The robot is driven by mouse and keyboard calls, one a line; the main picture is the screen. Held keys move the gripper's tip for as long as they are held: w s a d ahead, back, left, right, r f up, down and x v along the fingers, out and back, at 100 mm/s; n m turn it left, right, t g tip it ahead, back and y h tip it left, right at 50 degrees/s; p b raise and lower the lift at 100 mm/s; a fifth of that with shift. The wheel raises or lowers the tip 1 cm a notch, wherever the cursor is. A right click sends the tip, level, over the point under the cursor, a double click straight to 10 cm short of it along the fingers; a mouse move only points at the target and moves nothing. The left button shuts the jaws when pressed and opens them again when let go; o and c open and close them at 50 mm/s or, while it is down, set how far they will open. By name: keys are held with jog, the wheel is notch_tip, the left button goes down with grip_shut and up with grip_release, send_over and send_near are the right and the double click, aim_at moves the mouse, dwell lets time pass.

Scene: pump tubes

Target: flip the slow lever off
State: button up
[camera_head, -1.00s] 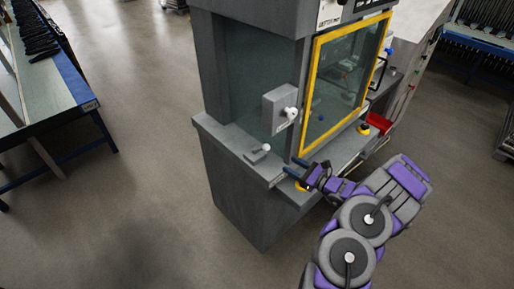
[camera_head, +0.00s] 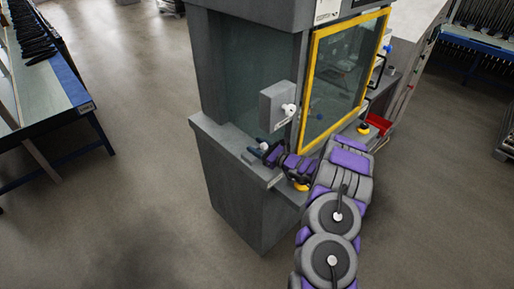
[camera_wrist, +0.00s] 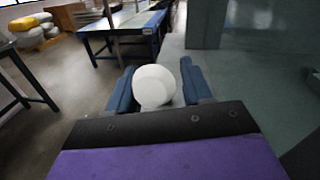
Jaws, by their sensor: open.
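A small lever with a white ball knob (camera_head: 264,146) sits on the grey ledge at the machine's front corner. In the wrist view the white ball knob (camera_wrist: 154,86) lies between the two blue fingers. My gripper (camera_head: 258,150) is open around the knob, with a finger on each side; I cannot tell whether either touches it. The lever's base is mostly hidden by my gripper. A second white-knobbed lever (camera_head: 289,109) is on the grey box above the ledge, apart from my gripper. I cannot read which lever is labelled slow.
The grey box (camera_head: 277,103) juts out above my gripper. The yellow-framed window (camera_head: 314,82) stands to the right. A yellow-based button (camera_head: 301,185) is on the ledge near my arm, and a red tray (camera_head: 381,122) is farther right. The floor left of the machine is clear.

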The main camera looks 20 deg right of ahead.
jog(key=shift+w, duration=0.2)
grip_shut()
dwell(0.4)
dwell(0.3)
